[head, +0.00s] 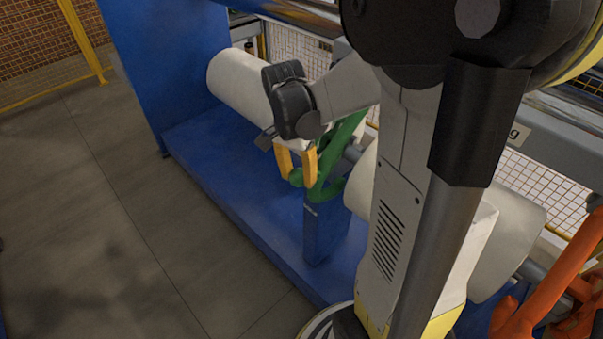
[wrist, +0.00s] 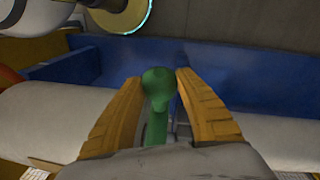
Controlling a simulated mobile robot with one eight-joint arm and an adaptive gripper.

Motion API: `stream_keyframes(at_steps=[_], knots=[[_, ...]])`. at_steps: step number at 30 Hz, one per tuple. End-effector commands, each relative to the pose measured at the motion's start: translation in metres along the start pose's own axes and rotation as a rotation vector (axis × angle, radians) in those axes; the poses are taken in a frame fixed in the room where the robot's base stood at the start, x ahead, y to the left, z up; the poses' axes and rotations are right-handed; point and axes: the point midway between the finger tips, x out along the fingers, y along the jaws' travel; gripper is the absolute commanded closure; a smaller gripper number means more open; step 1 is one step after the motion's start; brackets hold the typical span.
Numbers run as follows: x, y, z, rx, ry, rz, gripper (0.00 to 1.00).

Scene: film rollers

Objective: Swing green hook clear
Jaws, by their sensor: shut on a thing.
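The green hook (head: 326,180) stands at the blue post between two white rolls in the head view. My gripper (head: 296,183), with yellow fingers, is at the hook's left side. In the wrist view the hook's rounded green end (wrist: 158,86) sits between the two yellow fingers of my gripper (wrist: 160,90). The fingers are shut on the hook, though thin gaps seem to show beside its end. My arm hides part of the hook's upper length in the head view.
A white roll (head: 238,82) lies behind my gripper, and another white roll (head: 508,240) lies to the right. The blue machine base (head: 215,150) runs below. Orange hooks (head: 548,285) stand at the lower right. Open floor (head: 120,220) is at the left.

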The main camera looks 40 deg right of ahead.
Motion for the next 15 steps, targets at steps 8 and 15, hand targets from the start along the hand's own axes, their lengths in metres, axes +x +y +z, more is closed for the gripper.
stream_keyframes(at_steps=[8,15], knots=[[-0.0023,-0.0009,-0.0011,0.000,0.003,0.000,1.00],[-0.0021,-0.0008,-0.0009,0.000,0.003,0.000,0.37]])
